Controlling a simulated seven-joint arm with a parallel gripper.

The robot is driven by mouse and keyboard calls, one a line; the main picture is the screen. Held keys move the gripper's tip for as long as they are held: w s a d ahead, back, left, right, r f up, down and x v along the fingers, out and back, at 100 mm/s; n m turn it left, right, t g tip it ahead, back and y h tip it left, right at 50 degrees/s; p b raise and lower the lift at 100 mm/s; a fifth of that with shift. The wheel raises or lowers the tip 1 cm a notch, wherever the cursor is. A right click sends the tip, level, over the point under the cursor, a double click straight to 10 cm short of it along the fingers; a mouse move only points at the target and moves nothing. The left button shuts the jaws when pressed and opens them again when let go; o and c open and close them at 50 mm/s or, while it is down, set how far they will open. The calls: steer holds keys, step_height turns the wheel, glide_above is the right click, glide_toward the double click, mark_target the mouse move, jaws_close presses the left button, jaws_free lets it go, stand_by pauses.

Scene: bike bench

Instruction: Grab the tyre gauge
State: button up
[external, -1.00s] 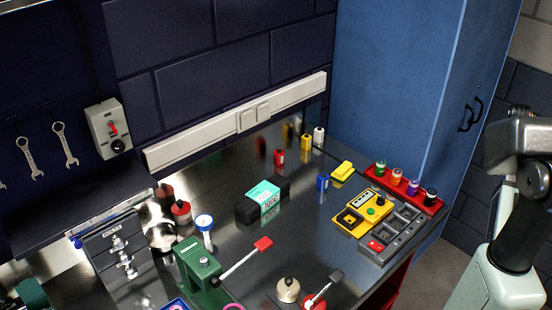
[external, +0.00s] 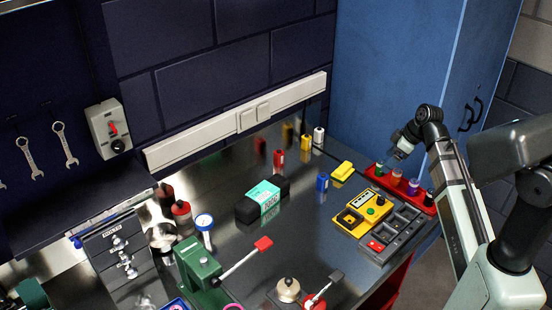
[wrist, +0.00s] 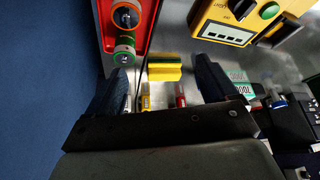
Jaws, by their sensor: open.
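The tyre gauge appears to be the round white dial with a blue rim (external: 204,222), standing on a stem behind the green vice in the external view. My gripper (external: 386,162) is far to its right, above the far end of the red tray of bottles. In the wrist view my gripper (wrist: 161,66) has its two dark fingers wide apart with nothing held between them. A small blue and white shape at the right of the wrist view is too small to identify for sure.
The red bottle tray (external: 428,208), yellow meter (external: 352,222) and grey organiser (external: 383,250) are at the right. The green vice (external: 195,265) is in front of the dial.

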steer(key=a+r+n+g, duration=0.1)
steer(key=a+n, duration=0.2)
steer(key=a, duration=1.3)
steer(key=n+g, duration=0.3)
steer(key=n, duration=0.4)
glide_toward(212, 214)
steer(key=a+f, duration=0.1)
steer(key=shift+h, duration=0.3)
steer(key=x, duration=0.8)
steer(key=shift+s+f, duration=0.25)
steer(key=shift+f, duration=0.05)
steer(key=shift+s+a+x, duration=0.1)
steer(key=shift+s+x, duration=0.05)
steer(key=shift+x, duration=1.15)
steer(key=shift+s+a+x, duration=0.1)
steer(key=shift+s+x, duration=0.1)
steer(key=shift+x, duration=1.1)
steer(key=shift+r, duration=0.15)
steer(key=shift+c, duration=0.3)
steer(key=c, duration=1.1)
